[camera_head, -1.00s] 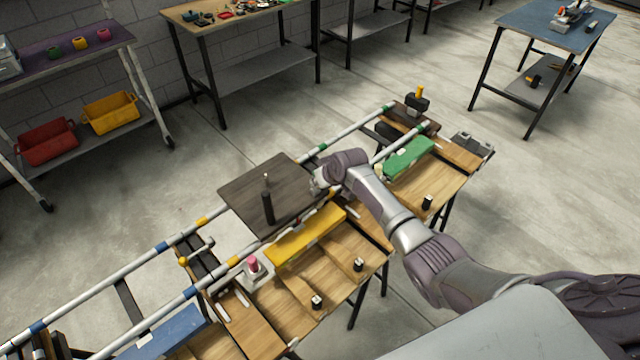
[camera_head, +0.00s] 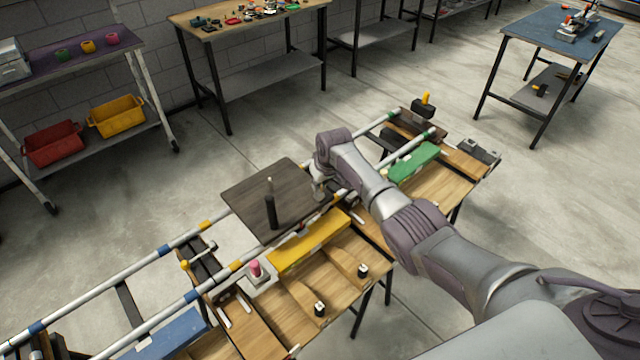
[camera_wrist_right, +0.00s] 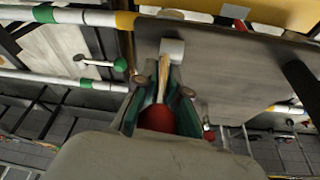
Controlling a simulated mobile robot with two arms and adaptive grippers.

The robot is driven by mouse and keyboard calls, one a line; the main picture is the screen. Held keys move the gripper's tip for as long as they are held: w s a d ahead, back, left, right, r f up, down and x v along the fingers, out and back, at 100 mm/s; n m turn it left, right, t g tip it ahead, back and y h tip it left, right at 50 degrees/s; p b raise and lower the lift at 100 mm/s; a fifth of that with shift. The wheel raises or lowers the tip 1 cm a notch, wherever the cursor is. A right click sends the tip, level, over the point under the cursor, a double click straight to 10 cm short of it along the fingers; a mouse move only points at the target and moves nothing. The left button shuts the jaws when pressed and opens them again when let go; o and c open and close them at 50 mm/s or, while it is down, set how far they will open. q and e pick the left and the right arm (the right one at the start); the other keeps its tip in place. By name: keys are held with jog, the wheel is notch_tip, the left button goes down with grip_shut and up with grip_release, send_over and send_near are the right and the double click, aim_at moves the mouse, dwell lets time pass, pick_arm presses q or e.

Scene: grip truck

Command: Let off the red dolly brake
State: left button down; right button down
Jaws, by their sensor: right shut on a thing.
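The dolly (camera_head: 250,198) is a dark flat board with a black post, sitting across the two rails. My right gripper (camera_head: 318,190) is at its right edge in the head view, pointing down. In the right wrist view, my right gripper (camera_wrist_right: 152,98) has its green-lined fingers closed around the red brake knob (camera_wrist_right: 157,118). A tan lever (camera_wrist_right: 164,76) runs from the knob to a pale bracket (camera_wrist_right: 172,50) at the dolly's edge. In the head view my wrist and gripper hide the knob. My left gripper is not in view.
A yellow block (camera_head: 310,240), a green block (camera_head: 415,162) and a blue block (camera_head: 165,335) lie along the wooden bench beside the rails. A pink-topped button (camera_head: 256,269) stands near the yellow block.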

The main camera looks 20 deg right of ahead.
jog(key=c, duration=1.2)
grip_release()
jog(key=v, duration=1.2)
jog(key=shift+w, duration=0.1)
